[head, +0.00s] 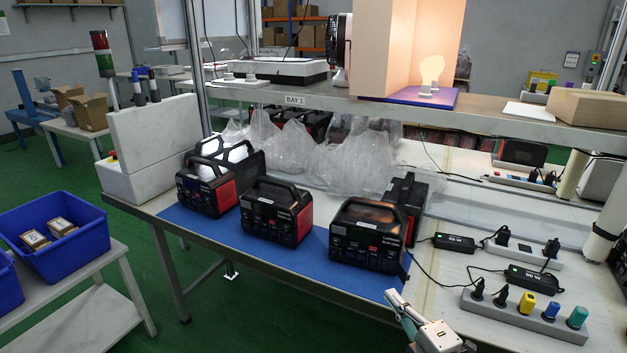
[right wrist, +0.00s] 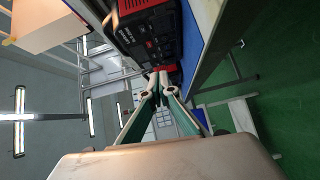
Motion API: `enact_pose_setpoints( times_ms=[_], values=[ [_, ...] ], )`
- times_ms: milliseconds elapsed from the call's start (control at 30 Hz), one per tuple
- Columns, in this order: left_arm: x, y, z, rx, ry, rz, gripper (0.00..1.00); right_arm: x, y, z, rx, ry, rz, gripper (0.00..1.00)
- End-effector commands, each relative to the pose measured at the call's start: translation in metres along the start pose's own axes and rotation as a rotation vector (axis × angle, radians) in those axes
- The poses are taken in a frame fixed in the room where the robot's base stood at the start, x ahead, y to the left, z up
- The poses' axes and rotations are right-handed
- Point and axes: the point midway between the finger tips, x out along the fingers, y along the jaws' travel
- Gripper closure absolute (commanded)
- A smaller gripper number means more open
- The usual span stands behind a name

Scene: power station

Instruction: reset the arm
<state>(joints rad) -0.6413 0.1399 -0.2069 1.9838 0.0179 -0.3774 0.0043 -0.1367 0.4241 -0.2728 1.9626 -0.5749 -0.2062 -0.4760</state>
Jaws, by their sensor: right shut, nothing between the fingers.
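My right gripper (head: 402,308) is at the bottom of the head view, by the front edge of the workbench and right of the blue mat (head: 316,253). In the right wrist view its fingers (right wrist: 160,78) meet at the tips with nothing between them. A black and red power station (head: 368,236) stands on the mat beyond the gripper. It also shows close to the fingertips in the right wrist view (right wrist: 148,32), where contact cannot be judged. Two more power stations (head: 277,211) (head: 206,186) stand to the left. My left gripper is not in view.
A power strip with colored plugs (head: 524,316) and black adapters (head: 533,279) with cables lie right of the gripper. A shelf (head: 285,97) with a lit bulb (head: 431,69) spans the bench above. A blue crate (head: 52,241) stands at the left. Green floor is free in front.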

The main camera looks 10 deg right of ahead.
Motion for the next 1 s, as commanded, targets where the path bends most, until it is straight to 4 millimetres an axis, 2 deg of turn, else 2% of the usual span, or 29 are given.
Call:
enact_pose_setpoints(
  times_ms=[167, 300, 400, 500, 600, 700, 1000],
  values=[
    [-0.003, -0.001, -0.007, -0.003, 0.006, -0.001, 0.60, -0.050, -0.077, -0.017, 0.385, -0.078, -0.156, 1.00],
    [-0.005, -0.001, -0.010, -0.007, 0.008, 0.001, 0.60, -0.108, -0.145, -0.040, 0.769, -0.195, -0.295, 1.00],
    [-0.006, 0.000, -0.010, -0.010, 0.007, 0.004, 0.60, -0.149, -0.181, -0.057, 0.999, -0.287, -0.371, 1.00],
    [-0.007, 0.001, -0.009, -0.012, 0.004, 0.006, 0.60, -0.181, -0.206, -0.072, 1.171, -0.366, -0.423, 1.00],
    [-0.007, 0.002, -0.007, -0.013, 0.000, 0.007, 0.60, -0.201, -0.220, -0.082, 1.276, -0.417, -0.452, 1.00],
    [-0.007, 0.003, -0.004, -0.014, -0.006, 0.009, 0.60, -0.210, -0.226, -0.087, 1.324, -0.442, -0.463, 1.00],
    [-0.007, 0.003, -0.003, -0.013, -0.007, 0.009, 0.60, -0.210, -0.227, -0.087, 1.328, -0.444, -0.465, 1.00]
  ],
)
